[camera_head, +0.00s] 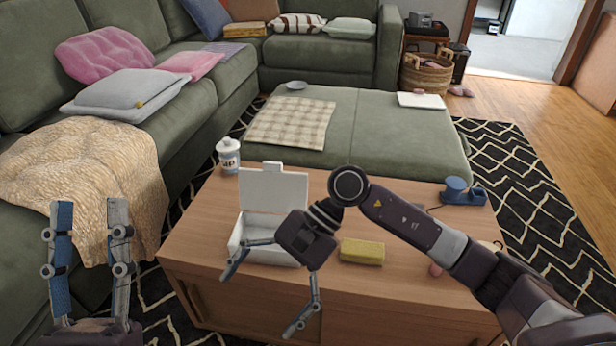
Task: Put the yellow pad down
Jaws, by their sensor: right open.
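The yellow pad (362,251) lies flat on the wooden table (400,305), right of an open white box (272,191). My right gripper (262,305) is open and empty, with its fingers spread wide. In the picture it is left of the pad, in front of the white box, and apart from the pad. My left gripper (90,205) points upward at the lower left, in front of the sofa; its two fingers are apart with nothing between them.
A white labelled jar (229,155) stands at the table's back left corner. A blue device (463,192) is at the back right. A small pink item (436,269) lies partly behind my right arm. A green ottoman (390,140) stands behind the table. The table's front right is clear.

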